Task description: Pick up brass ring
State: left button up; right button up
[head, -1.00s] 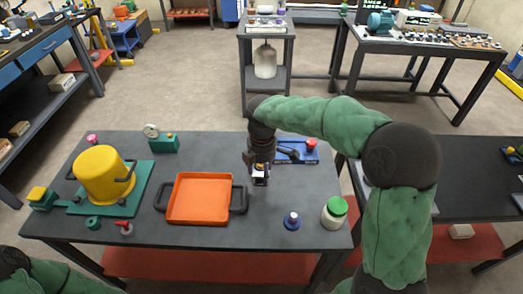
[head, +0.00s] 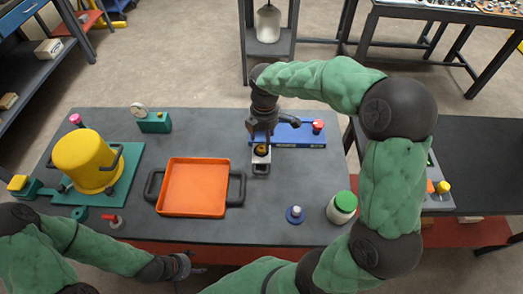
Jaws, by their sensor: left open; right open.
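A small brass-coloured round piece (head: 261,150), which looks like the brass ring, shows at my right gripper (head: 261,154). It appears to sit at or on a small grey metal holder (head: 261,169) on the workbench. My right gripper is open and points down just above or around it; the dark gripper body hides part of it, and I cannot tell whether the fingers touch it. My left gripper (head: 186,268) is open and empty at the bench's front side, below the orange tray.
The orange tray (head: 168,205) lies mid-bench. A yellow pot (head: 84,160) stands on a green base at left. A blue fixture (head: 300,135) is behind my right gripper.

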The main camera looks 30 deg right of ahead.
aim_at(263, 145)
jog(key=f+b, duration=0.2)
jog(key=f, duration=0.1)
jog(key=f+b, duration=0.1)
jog(key=f, duration=0.1)
jog(key=shift+w+f, duration=0.1)
jog(key=shift+w, duration=0.2)
grip_shut()
